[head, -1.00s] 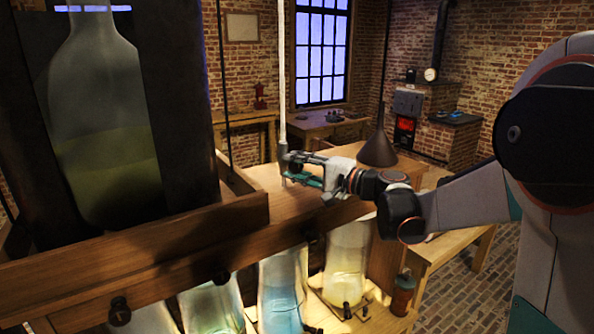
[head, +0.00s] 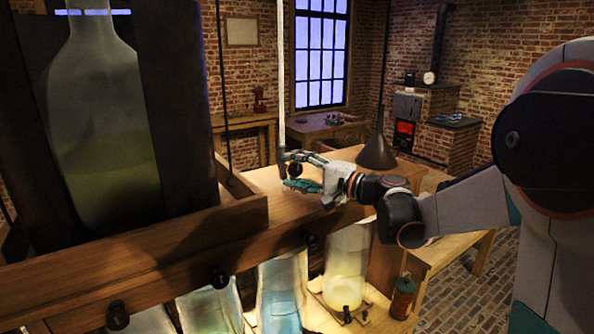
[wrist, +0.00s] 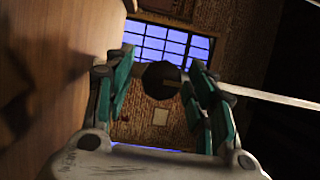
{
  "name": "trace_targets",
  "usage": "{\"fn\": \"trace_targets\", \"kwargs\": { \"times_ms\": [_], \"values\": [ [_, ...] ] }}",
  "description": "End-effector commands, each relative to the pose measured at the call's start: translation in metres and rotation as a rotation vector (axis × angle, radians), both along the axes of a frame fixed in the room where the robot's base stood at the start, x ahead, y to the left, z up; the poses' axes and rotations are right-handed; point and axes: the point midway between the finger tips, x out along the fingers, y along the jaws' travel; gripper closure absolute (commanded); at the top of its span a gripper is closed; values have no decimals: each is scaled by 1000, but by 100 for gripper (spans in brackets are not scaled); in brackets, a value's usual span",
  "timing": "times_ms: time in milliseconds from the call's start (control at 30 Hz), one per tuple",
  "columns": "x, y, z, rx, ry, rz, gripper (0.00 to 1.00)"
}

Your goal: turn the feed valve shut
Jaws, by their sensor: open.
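The feed valve appears to be the small dark round knob (head: 295,170) at the lower end of the pale upright pipe (head: 282,80). In the wrist view the dark knob (wrist: 161,80) sits between my two green-padded fingers, with a gap visible on each side. My gripper (head: 287,171) is open around the knob, one finger above it and one below in the head view. It also shows open in the wrist view (wrist: 160,62). The knob's turn position cannot be told.
A large glass bottle (head: 95,130) stands in a dark frame at left. A wooden shelf (head: 150,250) runs across, with dark knobs along its front and several lit jars (head: 282,292) below. A dark funnel (head: 377,153) stands just beyond my wrist.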

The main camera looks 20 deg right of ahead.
Motion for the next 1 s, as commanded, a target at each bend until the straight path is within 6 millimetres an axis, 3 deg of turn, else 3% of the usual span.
{"fn": "trace_targets", "kwargs": {
  "times_ms": [167,633,1000],
  "values": [
    [-10,-10,0,0,0,-2,50],
    [-77,-67,-1,0,0,-3,50],
    [-91,-78,-1,0,0,-1,50]
  ]
}}
